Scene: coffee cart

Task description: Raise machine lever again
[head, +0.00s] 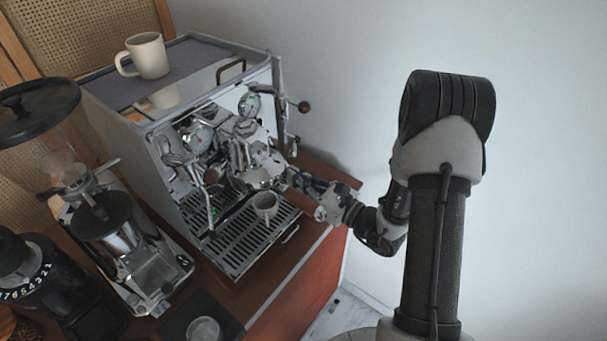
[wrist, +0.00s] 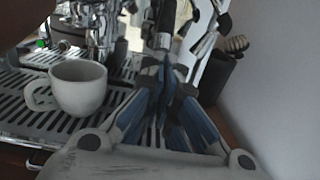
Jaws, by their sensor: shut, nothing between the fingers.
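The espresso machine (head: 205,150) stands on the wooden cart, its chrome group head in front. A thin metal lever with a dark red ball knob (head: 304,106) sticks out at its right side. My gripper (head: 290,176) is at the right of the group head, above the drip tray. In the wrist view my gripper (wrist: 166,72) has its blue-grey fingers together, with nothing seen between them. A dark handle (wrist: 164,26) on a metal stem shows just beyond the fingertips; I cannot tell whether they touch it or whether it is the lever.
A white cup (head: 265,205) stands on the slatted drip tray (head: 232,240), left of my gripper; it also shows in the wrist view (wrist: 80,90). Another mug (head: 150,56) is on top of the machine. A grinder (head: 125,250) stands left. A dark container (wrist: 218,75) and wall are at right.

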